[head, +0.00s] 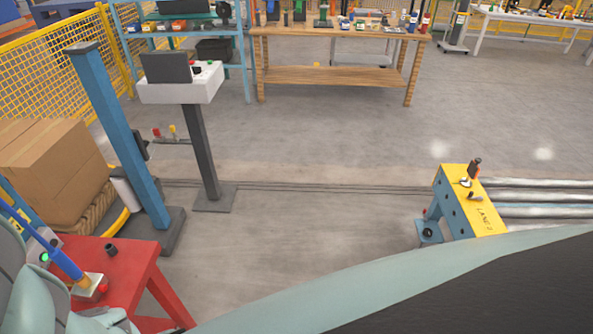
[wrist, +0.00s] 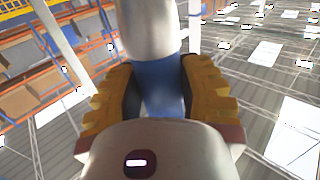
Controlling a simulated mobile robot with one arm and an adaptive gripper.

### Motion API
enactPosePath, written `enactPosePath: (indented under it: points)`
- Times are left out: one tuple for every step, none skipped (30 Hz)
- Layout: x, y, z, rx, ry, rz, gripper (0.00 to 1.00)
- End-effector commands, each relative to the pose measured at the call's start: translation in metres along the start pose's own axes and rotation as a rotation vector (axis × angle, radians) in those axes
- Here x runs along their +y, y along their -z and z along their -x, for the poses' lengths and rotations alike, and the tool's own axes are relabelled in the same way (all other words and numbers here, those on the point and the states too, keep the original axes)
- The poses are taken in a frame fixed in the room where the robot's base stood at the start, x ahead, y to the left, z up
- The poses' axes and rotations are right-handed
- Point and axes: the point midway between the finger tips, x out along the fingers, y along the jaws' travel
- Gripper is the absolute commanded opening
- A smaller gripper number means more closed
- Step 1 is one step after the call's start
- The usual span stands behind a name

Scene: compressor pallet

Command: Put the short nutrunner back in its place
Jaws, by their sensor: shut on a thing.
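In the wrist view, my gripper (wrist: 160,92) has its two yellow ridged fingers closed on a tool with a blue grip (wrist: 163,80) and a pale grey cylindrical body (wrist: 150,28). I take this for the short nutrunner; its far end runs out of the picture. In the head view, my gripper is not clearly visible. A blue tool (head: 66,262) with a yellow collar leans in a pale holder (head: 96,281) on a red table (head: 124,279) at the lower left. Its upper end is partly hidden, and I cannot tell its type.
A black socket (head: 111,249) stands on the red table. A blue post (head: 120,133) and a control pedestal (head: 199,145) rise behind it. Cartons (head: 62,172) are at left. A yellow-topped stand (head: 478,202) is at right; a wooden bench (head: 335,78) is at the back. The middle floor is clear.

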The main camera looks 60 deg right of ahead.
Motion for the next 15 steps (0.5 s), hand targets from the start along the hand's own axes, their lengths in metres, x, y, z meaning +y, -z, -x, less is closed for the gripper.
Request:
enactPosePath:
  points:
    - [-0.001,0.003,-0.001,0.004,0.000,-0.001,0.00]
    - [-0.001,0.004,-0.001,0.004,-0.001,-0.001,0.00]
    - [-0.001,0.004,-0.001,0.003,-0.004,0.000,0.00]
    - [-0.001,0.002,-0.001,0.003,-0.006,-0.001,0.00]
    - [0.000,-0.002,-0.001,0.003,-0.005,0.000,0.00]
    - [0.000,-0.005,-0.001,0.003,-0.006,-0.001,0.00]
    - [0.000,-0.008,-0.001,0.003,-0.006,-0.001,0.00]
    - [0.000,-0.010,-0.001,0.002,-0.006,-0.001,0.00]
    - [0.000,-0.013,-0.001,0.002,-0.007,-0.002,0.00]
    - [0.000,-0.016,-0.001,0.002,-0.007,-0.002,0.00]
    - [0.000,-0.019,-0.001,0.002,-0.007,-0.001,0.00]
    - [0.000,-0.022,-0.001,0.002,-0.008,-0.001,0.00]
    - [0.000,-0.025,-0.001,0.002,-0.008,-0.001,0.00]
    - [0.000,-0.027,-0.001,0.002,-0.008,-0.001,0.00]
    - [0.000,-0.030,-0.001,0.002,-0.008,-0.001,0.00]
